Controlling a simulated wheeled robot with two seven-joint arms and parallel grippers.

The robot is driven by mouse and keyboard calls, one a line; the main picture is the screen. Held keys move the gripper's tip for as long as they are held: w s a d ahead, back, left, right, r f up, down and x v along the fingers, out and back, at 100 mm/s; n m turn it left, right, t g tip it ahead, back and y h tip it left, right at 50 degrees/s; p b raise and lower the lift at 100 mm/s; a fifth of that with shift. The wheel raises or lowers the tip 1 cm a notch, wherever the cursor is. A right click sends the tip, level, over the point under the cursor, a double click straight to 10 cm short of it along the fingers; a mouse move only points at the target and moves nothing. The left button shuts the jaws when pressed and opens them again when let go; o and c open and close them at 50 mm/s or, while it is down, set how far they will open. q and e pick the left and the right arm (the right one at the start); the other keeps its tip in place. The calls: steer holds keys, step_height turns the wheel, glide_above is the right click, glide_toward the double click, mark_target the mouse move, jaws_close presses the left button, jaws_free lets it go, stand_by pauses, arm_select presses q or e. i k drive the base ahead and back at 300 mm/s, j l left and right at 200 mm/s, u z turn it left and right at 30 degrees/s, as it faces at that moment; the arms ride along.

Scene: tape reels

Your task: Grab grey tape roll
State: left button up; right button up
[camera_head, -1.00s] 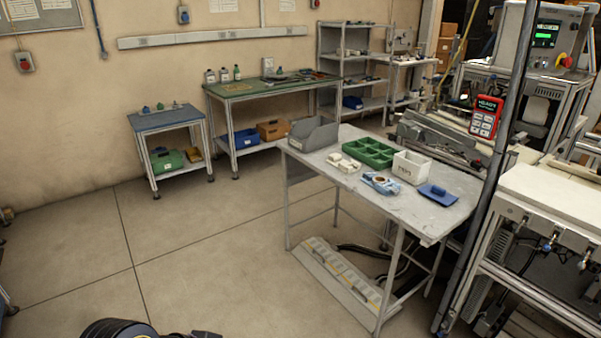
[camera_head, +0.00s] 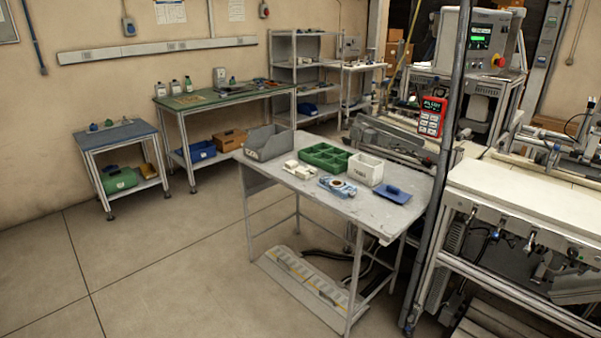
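I cannot make out a grey tape roll for certain in the head view. A grey work table (camera_head: 378,213) stands in the middle. On it, a small blue item with a brown round part (camera_head: 339,185) lies near the front edge; it is too small to tell what it is. Next to it are a green divided tray (camera_head: 325,157), a white box (camera_head: 365,169), a grey open bin (camera_head: 268,142), a blue flat piece with a handle (camera_head: 392,194) and pale small parts (camera_head: 299,169). Neither of my grippers shows.
A dark pole (camera_head: 444,170) stands at the table's right, beside a white-topped conveyor bench (camera_head: 520,195). A green-topped bench (camera_head: 226,97) and a small blue-topped table (camera_head: 114,135) stand along the wall. The floor (camera_head: 160,270) at the front left is clear.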

mark_target(333, 183)
steer(key=i+j+u, duration=0.1)
steer(key=i+j, duration=0.15)
steer(key=i, duration=0.9)
steer(key=i+j+u, duration=0.15)
steer(key=i, duration=1.05)
